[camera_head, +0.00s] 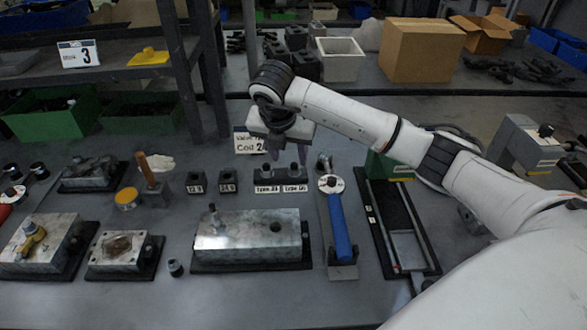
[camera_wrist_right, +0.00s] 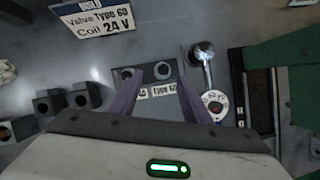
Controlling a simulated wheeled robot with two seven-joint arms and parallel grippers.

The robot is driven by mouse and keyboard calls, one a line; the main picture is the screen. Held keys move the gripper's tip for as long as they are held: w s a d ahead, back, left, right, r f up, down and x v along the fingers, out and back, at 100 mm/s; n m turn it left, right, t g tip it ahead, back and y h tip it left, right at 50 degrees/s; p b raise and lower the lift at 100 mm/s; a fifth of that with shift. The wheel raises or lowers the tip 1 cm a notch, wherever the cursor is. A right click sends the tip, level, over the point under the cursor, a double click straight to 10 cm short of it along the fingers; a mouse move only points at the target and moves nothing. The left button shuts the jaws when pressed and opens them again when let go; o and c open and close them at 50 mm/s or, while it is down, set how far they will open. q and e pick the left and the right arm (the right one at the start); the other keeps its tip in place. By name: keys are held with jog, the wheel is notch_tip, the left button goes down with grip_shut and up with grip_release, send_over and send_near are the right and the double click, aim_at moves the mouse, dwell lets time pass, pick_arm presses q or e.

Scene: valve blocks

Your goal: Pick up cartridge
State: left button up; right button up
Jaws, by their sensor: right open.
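Two dark round cartridge-like pieces, left (camera_wrist_right: 127,73) and right (camera_wrist_right: 162,70), sit side by side in a small dark holder (camera_wrist_right: 148,81) with white type labels; the right label reads Type 60. The holder (camera_head: 281,180) also shows in the head view, behind the metal valve block (camera_head: 250,240). My right gripper (camera_head: 283,162) is above the holder, pointing down. In the wrist view its purple fingers (camera_wrist_right: 158,72) are spread and empty, with the right piece between their tips; contact cannot be judged. My left gripper is out of view.
A sign (camera_head: 249,143) reading Valve Type 60, Coil 24 V stands behind the holder. A blue-handled tool (camera_head: 340,228) lies to its right, beside a long dark tray (camera_head: 424,250). Small black coil blocks (camera_head: 228,181) stand left. A valve block with a stem is in front.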

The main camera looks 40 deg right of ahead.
aim_at(294, 166)
jog(key=x, duration=0.3)
jog(key=shift+s+d+f+p, duration=0.2)
jog(key=shift+d+f+p, duration=0.15)
jog(key=shift+d, duration=0.05)
jog(key=shift+w+d+f, duration=0.15)
jog(key=shift+w+f, duration=0.1)
jog(key=shift+f, duration=0.25)
jog(key=c, duration=1)
jog(key=shift+c, duration=0.2)
